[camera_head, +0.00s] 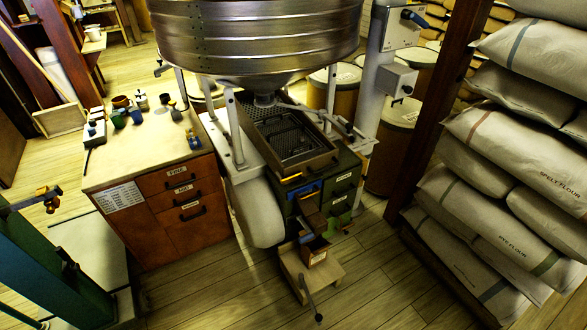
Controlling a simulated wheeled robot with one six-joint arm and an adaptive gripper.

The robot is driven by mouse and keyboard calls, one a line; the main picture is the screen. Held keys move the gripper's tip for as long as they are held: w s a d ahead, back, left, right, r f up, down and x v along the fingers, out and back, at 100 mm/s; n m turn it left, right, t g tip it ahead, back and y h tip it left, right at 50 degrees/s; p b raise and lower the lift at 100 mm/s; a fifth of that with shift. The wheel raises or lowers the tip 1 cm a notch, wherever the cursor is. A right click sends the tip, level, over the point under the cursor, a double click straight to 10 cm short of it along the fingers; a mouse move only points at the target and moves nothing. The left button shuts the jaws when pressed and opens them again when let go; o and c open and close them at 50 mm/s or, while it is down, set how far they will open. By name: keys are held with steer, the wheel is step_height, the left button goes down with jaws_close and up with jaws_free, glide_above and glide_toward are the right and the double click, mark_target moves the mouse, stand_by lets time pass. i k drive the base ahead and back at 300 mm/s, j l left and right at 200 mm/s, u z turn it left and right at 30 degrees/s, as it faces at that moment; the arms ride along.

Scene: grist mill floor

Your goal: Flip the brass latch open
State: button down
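I cannot make out the brass latch for certain. A small yellow, brass-coloured piece (291,178) shows at the front edge of the sieve tray (333,158), under the big metal hopper (255,35). It is too small to tell whether it is a latch, or whether it is open or shut. My gripper does not show in this view.
A wooden cabinet (155,158) with orange drawers stands left of the mill, with several cups and small items on top. Stacked flour sacks (515,135) fill the right side. A low wooden stool (327,277) stands in front.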

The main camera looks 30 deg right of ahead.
mark_target(303, 180)
steer(key=i+j+z, duration=0.1)
steer(key=i+z, duration=0.15)
steer(key=i, duration=0.3)
steer(key=i+j+z, duration=0.25)
steer(key=i, duration=0.25)
